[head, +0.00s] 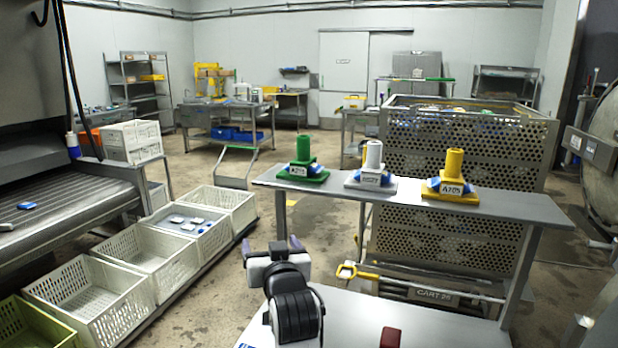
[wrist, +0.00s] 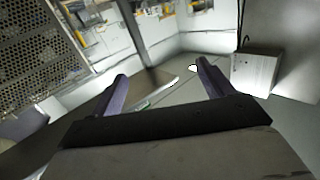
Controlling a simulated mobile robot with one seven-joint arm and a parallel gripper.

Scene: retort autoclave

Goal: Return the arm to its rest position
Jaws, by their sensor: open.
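My gripper (head: 273,248) shows at the lower middle of the head view, raised in front of the white worktop (head: 350,318) and pointing away from me. Its two purple fingers are spread, with nothing between them. In the wrist view my gripper (wrist: 160,85) is also open and empty, and the room beyond it looks tilted. The arm is partly folded, and its lower part is hidden below the frame.
A grey shelf (head: 415,200) carries green (head: 303,158), white (head: 371,165) and yellow (head: 452,175) labelled fixtures. A perforated metal cage (head: 460,145) stands behind it. White crates (head: 95,290) line the left beside a conveyor (head: 60,200). A dark red block (head: 390,337) lies on the worktop.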

